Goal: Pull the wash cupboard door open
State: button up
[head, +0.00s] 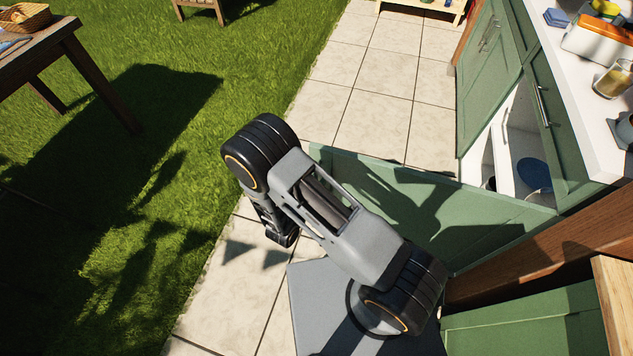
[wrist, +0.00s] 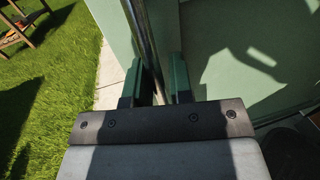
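The wash cupboard door (head: 405,196) is a green panel. In the head view it stands wide open, swung out from the cupboard across the paving. It fills the right of the wrist view (wrist: 235,50). Its metal bar handle (wrist: 143,28) runs down between the two green-tipped fingers of my gripper (wrist: 159,80). The fingers look closed around the bar, though the contact is partly hidden by the gripper body. In the head view my arm covers part of the door, and the fingers are not visible.
The open cupboard (head: 508,140) shows a blue dish (head: 532,172) inside. The white countertop (head: 575,95) above holds a glass jar (head: 612,79) and other items. A wooden table (head: 50,45) stands on the grass at left. Paving (head: 375,120) beyond the door is clear.

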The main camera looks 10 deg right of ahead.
jog(key=shift+o, duration=1.3)
jog(key=shift+a, duration=0.15)
jog(key=v, duration=1.3)
jog(key=shift+s+a+p, duration=0.25)
jog(key=shift+p, duration=0.05)
